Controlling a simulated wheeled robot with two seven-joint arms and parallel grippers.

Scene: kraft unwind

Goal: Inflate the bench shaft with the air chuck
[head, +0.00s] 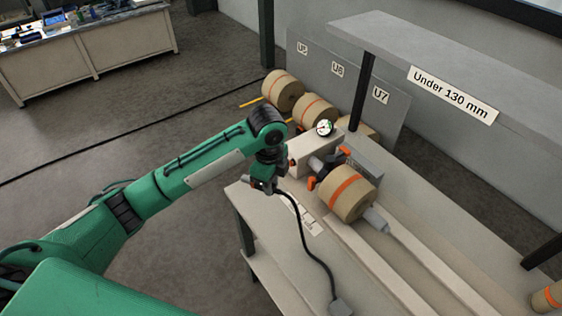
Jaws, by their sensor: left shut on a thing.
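My left gripper (262,186) comes in from the left and points down at the bench's left end. It is shut on the air chuck, which is mostly hidden by the fingers. The chuck's black hose (303,238) hangs from the gripper and runs to a grey block at the bottom. The bench shaft (376,219) passes through a brown kraft roll (346,194) with an orange band. Its near end sticks out grey; its other end is at a pale block (315,156) with a round gauge (324,127). The gripper is left of this block, apart from the shaft. My right gripper is out of view.
The bench (400,240) has pale rails and a raised shelf (470,60) labelled "Under 130 mm" above its right side. Another table (95,55) is far left. Floor between is open, crossed by a dark cable.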

